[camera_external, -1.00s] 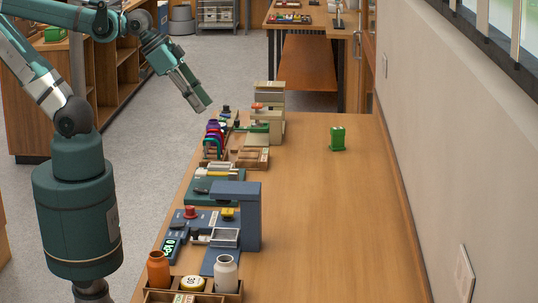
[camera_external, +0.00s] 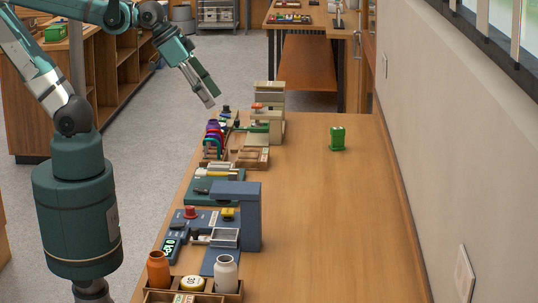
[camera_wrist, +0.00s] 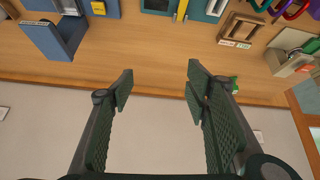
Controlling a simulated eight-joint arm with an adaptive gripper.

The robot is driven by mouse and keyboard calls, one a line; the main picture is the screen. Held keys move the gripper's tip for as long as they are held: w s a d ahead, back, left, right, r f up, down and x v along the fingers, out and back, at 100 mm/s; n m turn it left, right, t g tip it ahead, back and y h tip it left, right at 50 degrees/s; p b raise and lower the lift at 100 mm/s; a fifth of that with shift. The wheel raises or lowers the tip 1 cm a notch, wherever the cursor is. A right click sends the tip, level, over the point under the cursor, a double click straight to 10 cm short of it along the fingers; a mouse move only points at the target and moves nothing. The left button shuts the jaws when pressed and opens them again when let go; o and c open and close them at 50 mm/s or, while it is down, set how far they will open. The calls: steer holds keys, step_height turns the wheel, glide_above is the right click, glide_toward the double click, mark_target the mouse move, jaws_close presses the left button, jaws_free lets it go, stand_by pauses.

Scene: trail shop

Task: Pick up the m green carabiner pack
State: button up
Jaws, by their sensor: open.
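The green carabiner pack (camera_external: 338,139) stands upright and alone on the right part of the wooden counter, near the wall. A bit of green, likely this pack (camera_wrist: 235,84), shows in the wrist view just beside my right finger, which hides most of it. I cannot read any size mark on it. My gripper (camera_external: 209,98) is in the air over the counter's far left edge, well to the left of the pack. In the wrist view my gripper (camera_wrist: 160,82) is open, with nothing between its fingers.
Along the counter's left side stand a blue stand (camera_external: 250,220), an orange bottle (camera_external: 158,270), a white bottle (camera_external: 226,274), a rack of coloured carabiners (camera_external: 213,138) and a beige stand (camera_external: 270,100). The counter (camera_external: 315,220) is clear around the pack. The wall (camera_external: 450,150) bounds it on the right.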

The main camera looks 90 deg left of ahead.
steer(key=w+a+r+n+g+p, duration=0.1)
steer(key=w+a+r+n, duration=0.2)
steer(key=w, duration=0.4)
steer(key=w+a+r+n+g, duration=0.1)
steer(key=w+a+n, duration=0.2)
steer(key=w+a, duration=0.25)
steer(key=n+g+p, duration=0.2)
steer(key=n+g, duration=0.1)
steer(key=n, duration=0.7)
glide_above(338, 128)
steer(key=s+d, duration=0.5)
steer(key=d, duration=0.8)
step_height(338, 128, down, 11)
steer(key=w+a+f+n, duration=0.1)
steer(key=a+f, duration=0.3)
steer(key=w+a+f+n+g, duration=0.1)
steer(key=w+a+f+n, duration=0.1)
steer(key=a+f, duration=0.2)
steer(key=w+a+f+n, duration=0.1)
steer(key=w+a+f, duration=0.1)
steer(key=a+f, duration=0.2)
steer(key=shift+w+a+f+n+g+p, duration=0.1)
steer(key=shift+a+f+n+g+p, duration=0.2)
steer(key=shift+a+f+g, duration=0.1)
steer(key=shift+a+f, duration=0.15)
steer(key=shift+f, duration=0.05)
steer(key=shift+f, duration=1.25)
steer(key=shift+f, duration=0.1)
